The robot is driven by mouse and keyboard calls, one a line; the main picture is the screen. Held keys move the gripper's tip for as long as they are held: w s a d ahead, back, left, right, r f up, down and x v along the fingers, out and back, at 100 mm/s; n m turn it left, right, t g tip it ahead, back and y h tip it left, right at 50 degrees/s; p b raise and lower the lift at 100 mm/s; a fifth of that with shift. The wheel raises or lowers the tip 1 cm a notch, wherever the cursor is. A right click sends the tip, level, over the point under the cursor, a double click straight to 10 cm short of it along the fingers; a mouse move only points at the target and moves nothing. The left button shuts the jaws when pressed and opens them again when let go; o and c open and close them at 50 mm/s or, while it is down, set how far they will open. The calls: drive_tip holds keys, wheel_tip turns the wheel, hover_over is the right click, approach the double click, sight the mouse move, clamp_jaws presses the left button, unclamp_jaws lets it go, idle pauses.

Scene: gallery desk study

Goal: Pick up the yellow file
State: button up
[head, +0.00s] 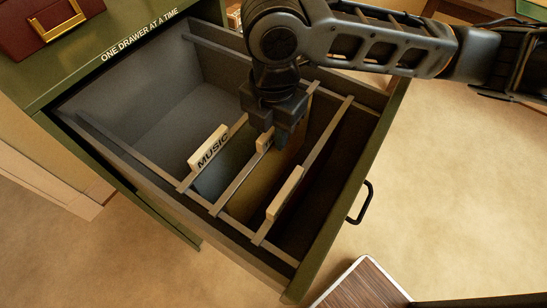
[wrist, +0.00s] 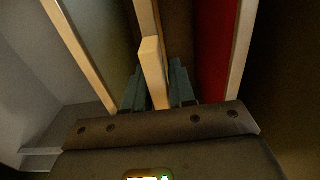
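The yellow file (head: 245,190) hangs in the middle of an open drawer, dull yellow in the dim light. Its cream tab (wrist: 152,75) is partly hidden in the head view by my gripper (head: 275,132). My gripper points down into the drawer at this tab. In the wrist view its two fingers (wrist: 160,88) stand one on each side of the tab, close to it. Whether they press on it cannot be told. The file has not visibly left the drawer; its rail lies between the neighbouring rails.
A blue-grey file tabbed MUSIC (head: 208,148) hangs to the left. A red file (wrist: 213,50) hangs to the right, its cream tab (head: 285,193) showing. The green cabinet (head: 85,65) reads ONE DRAWER AT A TIME. The drawer's back left is empty. A dark red box (head: 40,25) sits on top.

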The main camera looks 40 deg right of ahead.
clamp_jaws()
idle(0.5)
